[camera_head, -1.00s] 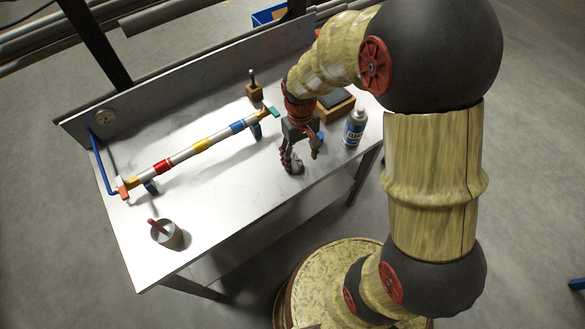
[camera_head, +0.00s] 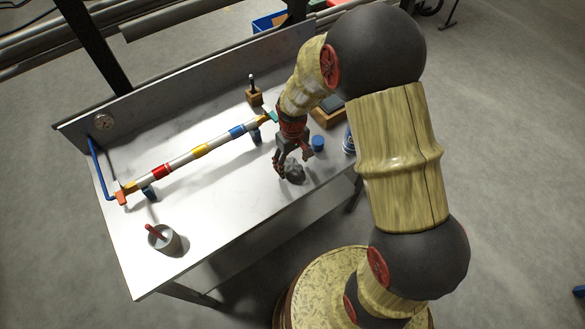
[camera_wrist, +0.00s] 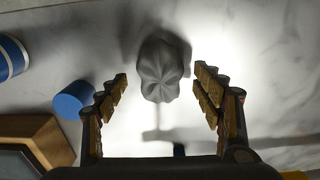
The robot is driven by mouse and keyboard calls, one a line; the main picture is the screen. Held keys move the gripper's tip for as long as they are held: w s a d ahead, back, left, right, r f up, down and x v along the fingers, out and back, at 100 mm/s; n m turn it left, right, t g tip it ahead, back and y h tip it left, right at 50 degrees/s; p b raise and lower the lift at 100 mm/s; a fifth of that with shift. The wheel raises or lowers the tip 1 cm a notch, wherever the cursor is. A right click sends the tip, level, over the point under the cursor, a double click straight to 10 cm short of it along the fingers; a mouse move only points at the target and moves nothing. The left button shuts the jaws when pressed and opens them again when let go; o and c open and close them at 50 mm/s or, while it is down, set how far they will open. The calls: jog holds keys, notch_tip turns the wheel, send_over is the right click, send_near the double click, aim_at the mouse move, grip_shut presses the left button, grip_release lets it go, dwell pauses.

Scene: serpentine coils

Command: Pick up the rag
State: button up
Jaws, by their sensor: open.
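The rag (camera_head: 293,171) is a crumpled dark grey lump on the pale tabletop near its front edge. In the wrist view the rag (camera_wrist: 162,66) lies ahead of the fingers, centred between their lines. My gripper (camera_head: 292,165) is just above and beside it in the head view, partly covering it. In the wrist view my gripper (camera_wrist: 160,90) is open, its two ridged fingers spread wide and empty. I cannot tell the exact height above the rag.
A blue cap (camera_head: 318,144) stands close right of my gripper. A grey cup (camera_head: 165,240) stands front left. The table between is clear.

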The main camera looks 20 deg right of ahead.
aim_at(293, 164)
jog(key=shift+f, duration=0.1)
jog(key=shift+c, duration=1.4)
jog(key=c, duration=1)
jog(key=shift+o, duration=0.2)
jog(key=shift+r, duration=0.6)
notch_tip(293, 164, up, 2)
jog(key=shift+r+p, duration=0.2)
jog(key=shift+p, duration=0.15)
jog(key=s+r+p, duration=0.2)
jog(key=s+r, duration=0.7)
jog(key=s, duration=0.5)
jog(key=shift+r, duration=0.2)
